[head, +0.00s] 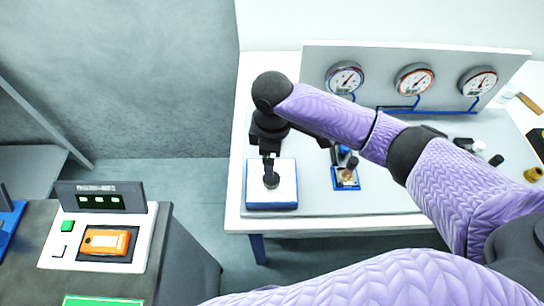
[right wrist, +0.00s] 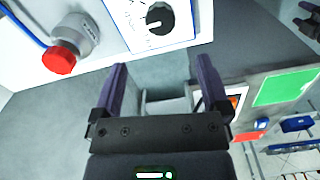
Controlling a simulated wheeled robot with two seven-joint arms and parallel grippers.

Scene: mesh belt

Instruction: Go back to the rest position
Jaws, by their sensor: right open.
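A black knob (head: 271,181) stands on that box. In the right wrist view the jaws (right wrist: 163,82) are apart with nothing between them. The black knob (right wrist: 159,19) shows beyond the fingertips; whether a finger touches it cannot be told.
The white table (head: 238,130) carries a panel with three gauges (head: 414,80) and a small blue-based fitting (head: 345,177). A red-capped part (right wrist: 58,60) shows in the wrist view. An orange device (head: 105,241) sits in a white fixture at left. Floor is bare between the stations.

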